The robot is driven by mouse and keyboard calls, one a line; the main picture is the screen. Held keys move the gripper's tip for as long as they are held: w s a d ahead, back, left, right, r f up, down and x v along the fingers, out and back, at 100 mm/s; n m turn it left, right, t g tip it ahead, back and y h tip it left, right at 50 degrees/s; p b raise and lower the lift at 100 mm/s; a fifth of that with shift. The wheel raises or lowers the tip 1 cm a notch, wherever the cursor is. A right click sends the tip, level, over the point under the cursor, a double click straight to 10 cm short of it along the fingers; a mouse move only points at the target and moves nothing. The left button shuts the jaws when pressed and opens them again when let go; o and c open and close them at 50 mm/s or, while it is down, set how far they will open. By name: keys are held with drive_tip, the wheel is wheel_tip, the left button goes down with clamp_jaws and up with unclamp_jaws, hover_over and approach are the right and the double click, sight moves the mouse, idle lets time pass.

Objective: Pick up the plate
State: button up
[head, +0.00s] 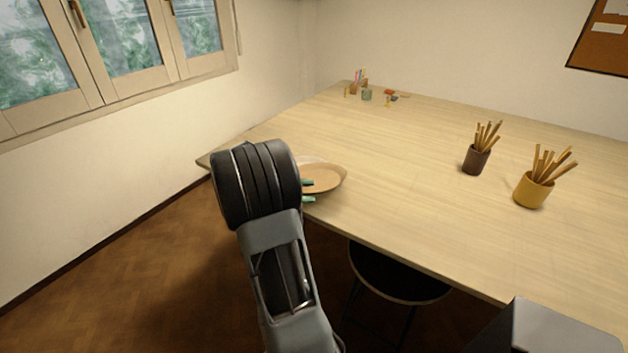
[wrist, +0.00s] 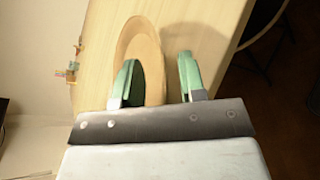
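The plate (head: 328,179) is shallow, round and light tan, and lies near the left front edge of the wooden table in the head view. In the wrist view the plate (wrist: 143,50) shows as a narrow ellipse reaching in between my fingers. My gripper (head: 311,191) has green fingertips at the plate's near left side, partly hidden by my arm. In the wrist view my gripper (wrist: 158,62) is open, with one finger overlapping the plate and the other just right of its rim. I cannot tell whether either finger touches it.
The table (head: 400,150) is mostly clear around the plate. A dark cup (head: 475,160) and a yellow cup (head: 533,190), both holding sticks, stand to the right. Small pots and bits (head: 367,95) sit at the far corner. A dark stool (head: 395,278) is under the front edge.

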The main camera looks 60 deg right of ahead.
drive_tip(key=shift+s+d+f, duration=0.15)
drive_tip(key=shift+s+d, duration=0.1)
drive_tip(key=shift+d, duration=0.05)
drive_tip(key=shift+c, duration=0.4)
clamp_jaws()
